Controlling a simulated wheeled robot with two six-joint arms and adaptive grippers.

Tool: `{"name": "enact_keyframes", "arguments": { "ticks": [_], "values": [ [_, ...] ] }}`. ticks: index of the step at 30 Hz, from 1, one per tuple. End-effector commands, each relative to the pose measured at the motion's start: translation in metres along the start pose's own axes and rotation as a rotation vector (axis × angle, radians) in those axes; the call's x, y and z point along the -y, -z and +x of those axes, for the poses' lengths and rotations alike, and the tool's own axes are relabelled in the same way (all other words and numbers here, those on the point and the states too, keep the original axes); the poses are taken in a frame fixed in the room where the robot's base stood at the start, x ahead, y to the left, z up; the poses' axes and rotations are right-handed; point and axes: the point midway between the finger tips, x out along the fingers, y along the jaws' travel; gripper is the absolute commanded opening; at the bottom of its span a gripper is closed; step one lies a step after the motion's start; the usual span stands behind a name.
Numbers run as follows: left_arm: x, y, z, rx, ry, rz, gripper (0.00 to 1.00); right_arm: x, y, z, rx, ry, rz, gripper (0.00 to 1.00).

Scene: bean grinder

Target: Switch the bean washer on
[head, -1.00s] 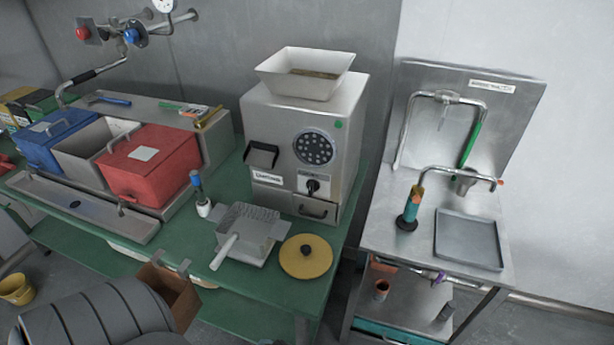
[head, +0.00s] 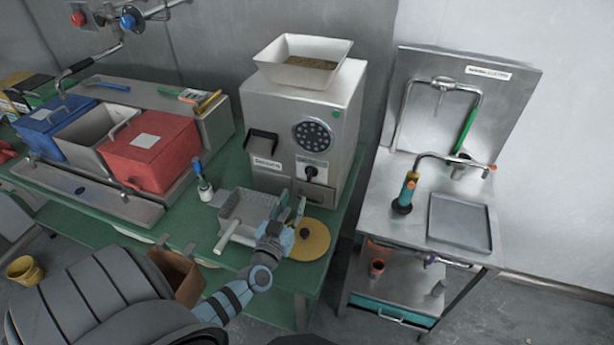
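No machine has a label that I can read clearly as the bean washer. A grey box-shaped machine (head: 340,105) stands on the green table, with a pale hopper (head: 285,72) of brown material on top. Its front has a round perforated disc (head: 313,136), a green button (head: 336,113) and a dark rotary switch (head: 310,172) on a light plate. My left gripper (head: 291,207) is in front of the machine's lower front, below the switch, with its fingers apart and nothing visible between them. Whether it touches the machine is unclear. My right gripper is not in view.
A metal tray with a handle (head: 238,212) and a yellow lid (head: 316,243) lie close to my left gripper. Red (head: 165,160) and blue (head: 48,130) lidded bins stand left. A steel sink stand (head: 400,235) with taps is at right.

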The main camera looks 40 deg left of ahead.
Motion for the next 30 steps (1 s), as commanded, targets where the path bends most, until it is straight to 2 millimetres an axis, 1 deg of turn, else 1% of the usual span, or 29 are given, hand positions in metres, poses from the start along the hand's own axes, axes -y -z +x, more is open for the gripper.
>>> {"name": "enact_keyframes", "arguments": {
  "ticks": [1,6,9,12,16,23,28,29,30],
  "values": [
    [-0.001,-0.002,0.015,-0.004,-0.001,0.001,0.30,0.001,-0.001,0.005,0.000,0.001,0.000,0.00],
    [-0.001,-0.004,0.065,-0.003,-0.002,-0.001,0.30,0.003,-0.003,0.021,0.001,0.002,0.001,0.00],
    [-0.001,-0.004,0.088,-0.002,-0.002,-0.001,0.30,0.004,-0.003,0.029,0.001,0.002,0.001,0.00],
    [-0.001,-0.004,0.103,-0.001,-0.002,0.000,0.30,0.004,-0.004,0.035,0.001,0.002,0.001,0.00],
    [-0.001,-0.002,0.112,0.000,-0.003,0.000,0.30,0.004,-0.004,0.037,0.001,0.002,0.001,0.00],
    [-0.001,-0.001,0.113,0.000,-0.004,0.000,0.30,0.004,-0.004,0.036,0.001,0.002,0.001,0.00],
    [-0.002,-0.001,0.113,0.001,-0.004,-0.001,0.03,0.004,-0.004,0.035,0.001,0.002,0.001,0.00],
    [-0.002,-0.001,0.112,0.001,-0.004,-0.001,0.00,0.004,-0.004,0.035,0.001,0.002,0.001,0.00],
    [-0.002,-0.001,0.112,0.001,-0.004,-0.001,0.00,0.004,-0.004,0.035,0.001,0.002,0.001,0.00]
  ]
}}
